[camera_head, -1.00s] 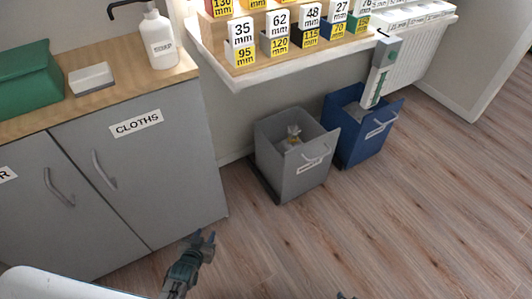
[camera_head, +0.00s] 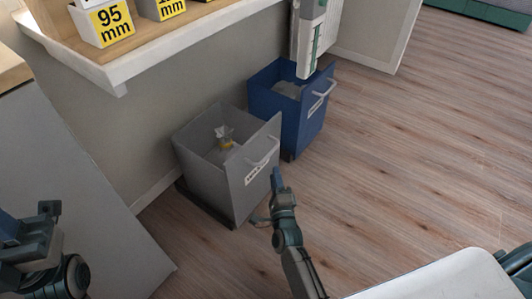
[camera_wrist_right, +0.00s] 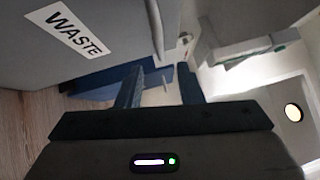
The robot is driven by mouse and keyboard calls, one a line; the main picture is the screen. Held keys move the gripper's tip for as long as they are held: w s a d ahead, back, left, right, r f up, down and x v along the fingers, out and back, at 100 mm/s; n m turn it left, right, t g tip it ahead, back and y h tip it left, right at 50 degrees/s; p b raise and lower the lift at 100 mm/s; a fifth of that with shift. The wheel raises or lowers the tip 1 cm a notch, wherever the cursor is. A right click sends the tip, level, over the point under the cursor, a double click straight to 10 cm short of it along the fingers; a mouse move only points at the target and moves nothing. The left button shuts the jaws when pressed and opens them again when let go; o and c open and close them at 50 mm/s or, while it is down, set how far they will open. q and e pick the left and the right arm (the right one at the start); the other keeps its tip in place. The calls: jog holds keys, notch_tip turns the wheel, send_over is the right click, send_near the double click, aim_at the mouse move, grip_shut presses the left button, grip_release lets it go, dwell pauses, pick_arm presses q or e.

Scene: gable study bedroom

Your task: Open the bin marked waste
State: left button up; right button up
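The grey bin (camera_head: 212,190) stands on the floor below the shelf, its top uncovered, with a clear bag-like item (camera_head: 224,138) inside. Its front panel (camera_head: 252,172) leans outward at the top and carries a pale handle (camera_head: 265,153) and a label. In the right wrist view the label (camera_wrist_right: 68,30) reads WASTE, and a grey handle bar (camera_wrist_right: 155,25) shows beyond the fingers. My right gripper (camera_head: 277,180) is at the panel's right edge, near the handle; its fingers (camera_wrist_right: 160,88) are apart with nothing seen between them. My left gripper (camera_head: 30,218) is at lower left, open and empty, away from the bin.
A blue bin (camera_head: 300,118) with its own handle stands just behind and right of the grey one. The shelf (camera_head: 150,50) overhangs at the back. A grey cabinet (camera_head: 75,190) is on the left. The wooden floor (camera_head: 420,150) to the right is clear.

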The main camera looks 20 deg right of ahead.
aim_at(271, 151)
jog(key=w, duration=0.3)
jog(key=w+d+r, duration=0.1)
jog(key=w, duration=0.5)
jog(key=shift+w+d+r+b, duration=0.15)
jog(key=shift+w+b, duration=0.2)
jog(key=shift+b, duration=0.05)
grip_shut()
